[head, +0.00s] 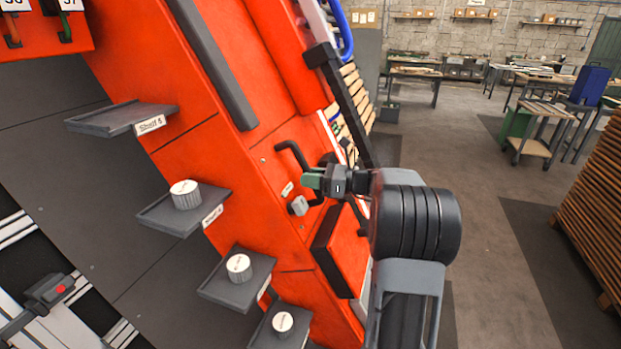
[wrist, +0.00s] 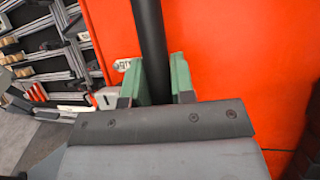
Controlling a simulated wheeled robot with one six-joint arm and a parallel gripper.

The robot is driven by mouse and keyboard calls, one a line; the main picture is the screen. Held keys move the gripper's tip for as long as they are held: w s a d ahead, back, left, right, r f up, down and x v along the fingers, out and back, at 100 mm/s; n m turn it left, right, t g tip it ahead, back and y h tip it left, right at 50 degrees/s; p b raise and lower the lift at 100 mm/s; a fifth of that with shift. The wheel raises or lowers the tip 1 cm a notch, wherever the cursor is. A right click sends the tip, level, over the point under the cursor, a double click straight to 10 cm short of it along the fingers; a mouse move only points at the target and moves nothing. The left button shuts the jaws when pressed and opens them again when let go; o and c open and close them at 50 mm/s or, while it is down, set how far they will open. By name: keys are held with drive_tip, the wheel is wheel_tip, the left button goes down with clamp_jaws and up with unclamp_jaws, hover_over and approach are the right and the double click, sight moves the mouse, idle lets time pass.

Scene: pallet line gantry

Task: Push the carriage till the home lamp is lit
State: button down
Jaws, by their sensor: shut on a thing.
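My gripper (head: 314,182) has green fingers and is at the front of an orange panel (head: 284,165). In the wrist view my gripper (wrist: 163,82) is shut on a black bar handle (wrist: 150,35), which runs upright between the fingers. In the head view the black handle (head: 287,147) stands out from the orange panel, partly hidden behind my gripper. A grey block-shaped knob (head: 298,206) sits just below the gripper, with a small label (head: 287,189) beside it. I cannot make out which part is the carriage, and I see no clear home lamp, lit or unlit.
A dark box with a red button (head: 48,291) is at lower left. A wooden stack (head: 595,200) stands at right; the grey floor (head: 480,180) between is open.

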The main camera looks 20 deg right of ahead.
drive_tip(key=shift+a+p, duration=0.1)
drive_tip(key=shift+p, duration=0.55)
drive_tip(key=shift+s+a+f, duration=0.1)
drive_tip(key=shift+s+f, duration=0.05)
drive_tip(key=shift+s+a, duration=0.1)
drive_tip(key=c, duration=1.1)
unclamp_jaws()
drive_tip(key=shift+s+a, duration=0.15)
drive_tip(key=shift+a, duration=0.1)
drive_tip(key=shift+c, duration=0.2)
drive_tip(key=shift+o, duration=0.7)
drive_tip(key=shift+d, duration=0.25)
drive_tip(key=shift+d, duration=0.2)
drive_tip(key=b+v, duration=0.2)
drive_tip(key=v, duration=1.1)
drive_tip(key=shift+s+d, duration=0.15)
drive_tip(key=shift+s, duration=0.05)
